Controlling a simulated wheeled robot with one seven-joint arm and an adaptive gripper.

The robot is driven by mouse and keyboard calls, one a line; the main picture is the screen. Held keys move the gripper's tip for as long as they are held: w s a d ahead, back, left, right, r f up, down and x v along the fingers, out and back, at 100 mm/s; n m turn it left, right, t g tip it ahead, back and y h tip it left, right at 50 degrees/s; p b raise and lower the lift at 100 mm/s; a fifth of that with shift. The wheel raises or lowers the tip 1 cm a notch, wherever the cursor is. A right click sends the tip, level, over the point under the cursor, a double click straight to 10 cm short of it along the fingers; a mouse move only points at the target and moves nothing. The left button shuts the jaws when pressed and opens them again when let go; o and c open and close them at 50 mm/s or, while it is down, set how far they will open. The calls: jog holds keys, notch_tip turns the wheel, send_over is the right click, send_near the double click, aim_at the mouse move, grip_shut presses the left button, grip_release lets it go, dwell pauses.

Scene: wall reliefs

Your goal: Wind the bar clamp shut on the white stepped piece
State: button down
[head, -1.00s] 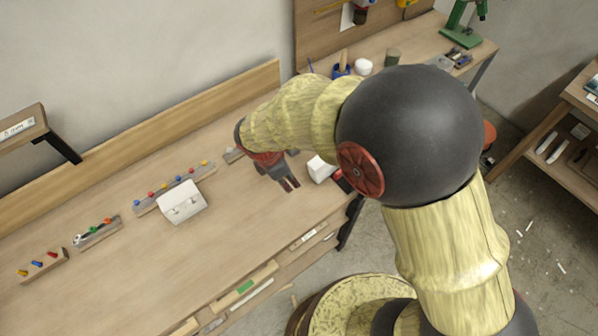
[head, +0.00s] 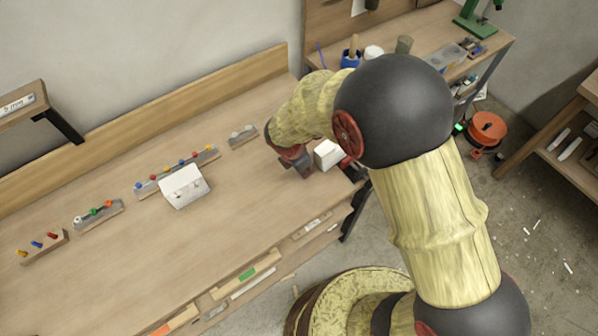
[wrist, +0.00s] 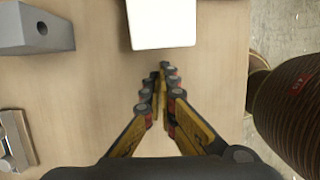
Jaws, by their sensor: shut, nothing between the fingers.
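A white block (head: 328,154), which I take to be the white stepped piece, sits near the bench's front edge at its right end. It also shows at the top of the wrist view (wrist: 163,22), partly cut off, and its steps cannot be made out. A small red and dark part (head: 349,170) beside it may belong to the bar clamp; my arm hides most of that spot. My gripper (head: 304,173) is just left of the white block, pointing down, apart from it. In the wrist view its fingertips (wrist: 166,76) are together and empty, over bare wood.
A grey block with a hole (wrist: 36,30) and a smaller grey piece (wrist: 16,140) lie toward the wall. A white box (head: 184,186) and racks with coloured pegs (head: 178,170) stand farther left. The bench front (head: 235,225) is clear. A shelf (head: 30,112) juts from the wall.

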aim_at(323, 161)
jog(key=shift+w+d, duration=0.45)
jog(key=shift+d, duration=0.4)
jog(key=shift+w+d, duration=0.1)
jog(key=shift+d, duration=0.05)
jog(key=shift+w+d+r+p, duration=0.1)
jog(key=shift+w+d+p, duration=0.05)
jog(key=shift+d+p, duration=0.15)
jog(key=w+d+p, duration=0.2)
jog(key=d, duration=0.1)
jog(key=shift+w+d, duration=0.15)
